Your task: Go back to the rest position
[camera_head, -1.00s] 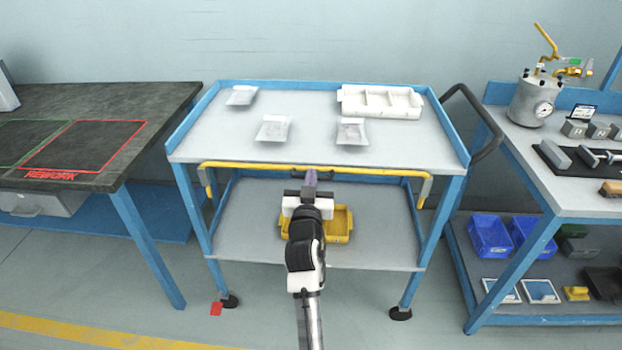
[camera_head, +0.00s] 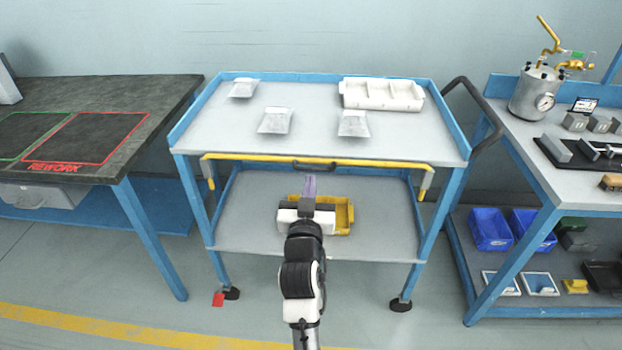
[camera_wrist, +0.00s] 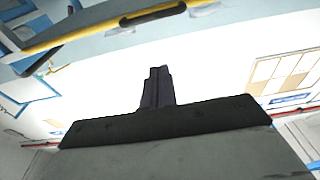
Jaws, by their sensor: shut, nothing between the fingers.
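My gripper (camera_head: 309,188) is in front of the blue-framed cart, below the level of its yellow front rail (camera_head: 320,160). Its fingers are shut and hold nothing. It hides part of the yellow tray (camera_head: 343,216) on the cart's lower shelf. In the wrist view the closed dark fingers (camera_wrist: 157,88) point up, with the yellow rail (camera_wrist: 95,30) and its dark handle across the top. No object is in contact with the fingers in either view.
The cart's top (camera_head: 210,135) bears several clear packets, one of them here (camera_head: 276,121), and a white divided tray (camera_head: 381,95). A dark table (camera_head: 90,100) with a red REWORK outline is at left. A blue bench (camera_head: 580,180) with a metal pot (camera_head: 536,94) is at right.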

